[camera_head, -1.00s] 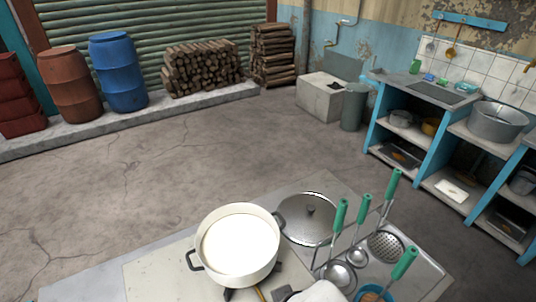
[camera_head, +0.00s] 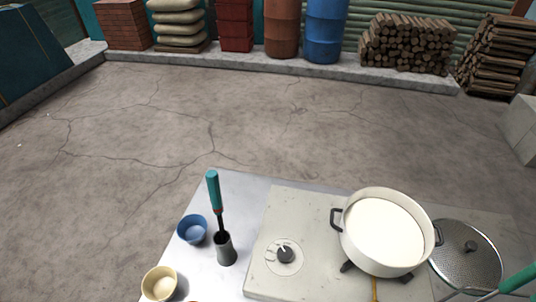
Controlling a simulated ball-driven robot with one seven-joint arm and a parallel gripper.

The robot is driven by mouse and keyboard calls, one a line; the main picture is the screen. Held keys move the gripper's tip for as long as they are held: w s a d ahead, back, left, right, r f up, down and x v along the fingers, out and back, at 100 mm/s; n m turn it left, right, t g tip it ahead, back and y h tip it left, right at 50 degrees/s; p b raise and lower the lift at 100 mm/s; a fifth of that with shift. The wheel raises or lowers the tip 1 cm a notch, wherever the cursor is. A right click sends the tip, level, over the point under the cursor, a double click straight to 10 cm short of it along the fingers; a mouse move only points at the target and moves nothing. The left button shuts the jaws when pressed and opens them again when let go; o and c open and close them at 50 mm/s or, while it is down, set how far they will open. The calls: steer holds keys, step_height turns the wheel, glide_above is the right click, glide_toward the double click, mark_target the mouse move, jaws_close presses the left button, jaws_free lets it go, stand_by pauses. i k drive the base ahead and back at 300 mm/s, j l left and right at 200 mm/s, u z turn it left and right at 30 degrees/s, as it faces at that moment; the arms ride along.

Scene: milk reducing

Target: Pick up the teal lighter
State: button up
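A teal-handled tool that looks like the teal lighter (camera_head: 214,192) stands upright, leaning slightly, with its dark shaft down in a small grey holder (camera_head: 226,250). Its handle is teal with a reddish band at the lower end. The lower tip is hidden inside the holder. The holder stands on the pale worktop, left of the stove. My gripper is not in view.
A blue bowl (camera_head: 193,230) stands close left of the holder, and a yellow bowl (camera_head: 160,284) is nearer the front. The stove (camera_head: 300,230) carries a white-filled pot (camera_head: 384,238). A metal lid (camera_head: 466,255) lies right. Open floor (camera_head: 110,140) is beyond.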

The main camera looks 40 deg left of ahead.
mark_target(212, 176)
steer(key=u, duration=1.3)
